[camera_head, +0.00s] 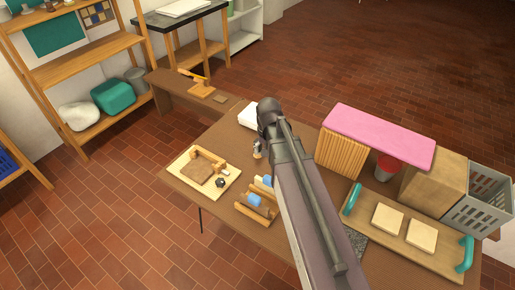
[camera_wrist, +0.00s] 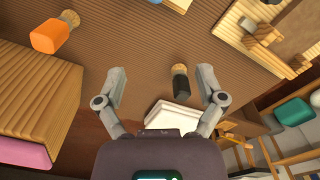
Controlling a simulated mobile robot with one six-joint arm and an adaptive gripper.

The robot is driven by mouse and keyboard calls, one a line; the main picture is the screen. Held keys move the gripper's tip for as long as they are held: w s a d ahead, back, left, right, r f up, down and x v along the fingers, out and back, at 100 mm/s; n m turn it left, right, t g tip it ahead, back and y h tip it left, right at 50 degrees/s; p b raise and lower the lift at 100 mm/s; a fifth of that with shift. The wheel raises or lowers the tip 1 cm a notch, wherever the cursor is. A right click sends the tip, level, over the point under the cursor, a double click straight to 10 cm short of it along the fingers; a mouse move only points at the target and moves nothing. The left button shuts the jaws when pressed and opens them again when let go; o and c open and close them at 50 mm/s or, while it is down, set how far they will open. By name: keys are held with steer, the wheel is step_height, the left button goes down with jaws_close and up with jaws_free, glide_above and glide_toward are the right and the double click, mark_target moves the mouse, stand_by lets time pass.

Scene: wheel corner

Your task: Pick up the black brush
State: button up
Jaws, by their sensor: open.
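The black brush (camera_wrist: 181,84) shows in the wrist view, with a dark body and a pale tan end at the top. It is on the brown ribbed tabletop (camera_wrist: 135,50). My gripper (camera_wrist: 160,80) is open, with one finger on each side of the brush in the picture. The brush appears between the fingers, nearer the right one, and I see no contact. How high the fingers are above it I cannot tell. In the head view my arm covers most of the gripper, and I cannot make out the brush there.
A white stack (camera_wrist: 170,116) lies close to the brush. An orange block-like item (camera_wrist: 48,37) is at the upper left of the wrist view. In the head view, a pink-topped wooden stand (camera_head: 380,133), a board with teal handles (camera_head: 380,237) and a grey crate (camera_head: 477,205) fill the table's right side.

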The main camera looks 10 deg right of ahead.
steer(key=w+m, duration=0.5)
steer(key=w, duration=1)
steer(key=shift+w+r+p, duration=0.2)
steer(key=shift+r+p, duration=0.1)
steer(key=shift+r, duration=0.05)
steer(key=shift+f, duration=0.15)
step_height(320, 180, down, 8)
steer(key=b, duration=0.8)
steer(key=shift+f+b, duration=0.2)
steer(key=shift+b, duration=0.15)
steer(key=shift+f, duration=0.15)
steer(key=shift+w+f+b, duration=0.2)
steer(key=shift+f+b, duration=2.25)
steer(key=shift+b, duration=0.15)
jaws_close()
